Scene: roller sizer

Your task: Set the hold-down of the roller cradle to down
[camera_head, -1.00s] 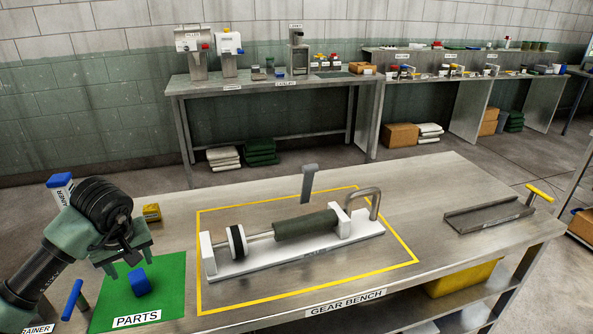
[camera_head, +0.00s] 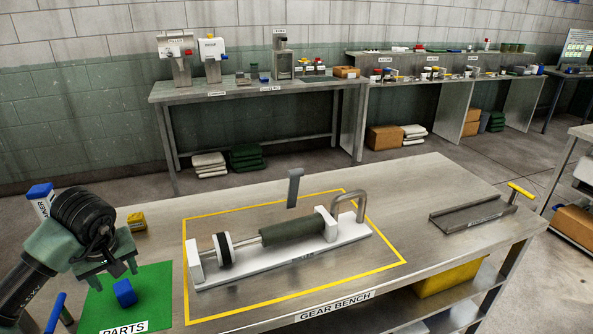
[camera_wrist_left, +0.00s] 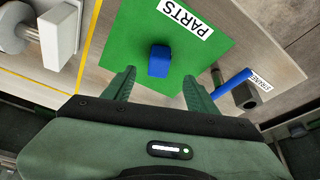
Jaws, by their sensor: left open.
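The roller cradle (camera_head: 283,271) is a white base inside a yellow outline on the bench. A dark green roller (camera_head: 292,229) lies across it between white end blocks. A grey upright lever (camera_head: 294,188) stands behind the roller, and a bent grey metal handle (camera_head: 349,197) rises at the right end; I cannot tell which is the hold-down. My left gripper (camera_head: 118,270) is open and empty above the green parts mat (camera_head: 150,284), left of the cradle. In the left wrist view a blue block (camera_wrist_left: 159,61) lies on the mat, between and beyond the open fingers (camera_wrist_left: 160,88). My right gripper is not in view.
A grey tray with a yellow handle (camera_head: 487,211) lies at the bench's right. A small yellow box (camera_head: 137,221) and a blue-capped container (camera_head: 41,196) stand behind my left arm. A blue-handled tool (camera_wrist_left: 233,81) lies beside the mat. The bench front right is clear.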

